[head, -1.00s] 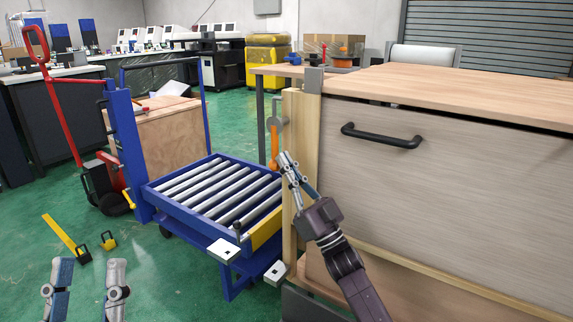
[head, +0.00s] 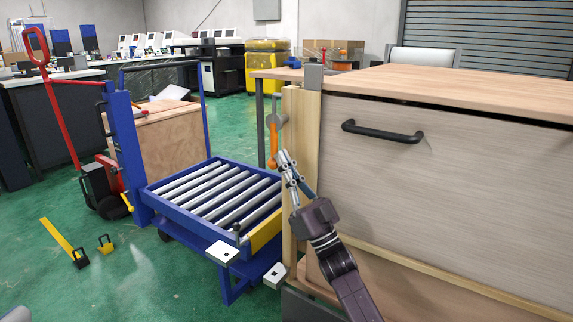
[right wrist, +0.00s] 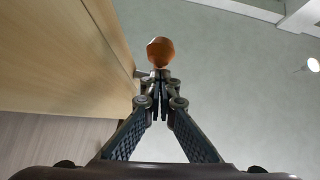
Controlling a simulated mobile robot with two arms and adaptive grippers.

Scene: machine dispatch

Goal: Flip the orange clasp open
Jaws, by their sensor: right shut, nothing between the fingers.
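The orange clasp (head: 273,143) hangs upright from a grey round mount on the left side of the wooden cabinet (head: 430,190). Its rounded lower end is at the bottom. My right gripper (head: 282,157) is shut and empty, pointing up just right of the clasp's lower end. In the right wrist view the clasp's orange end (right wrist: 160,51) shows just beyond the closed fingertips (right wrist: 160,76); whether they touch cannot be told. My left gripper is out of view.
A blue roller cart (head: 215,190) stands left of the cabinet, close to its edge. The cabinet's drawer front has a black handle (head: 382,132). A red-handled pallet truck (head: 100,190) and small yellow items (head: 106,244) are farther left on green floor.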

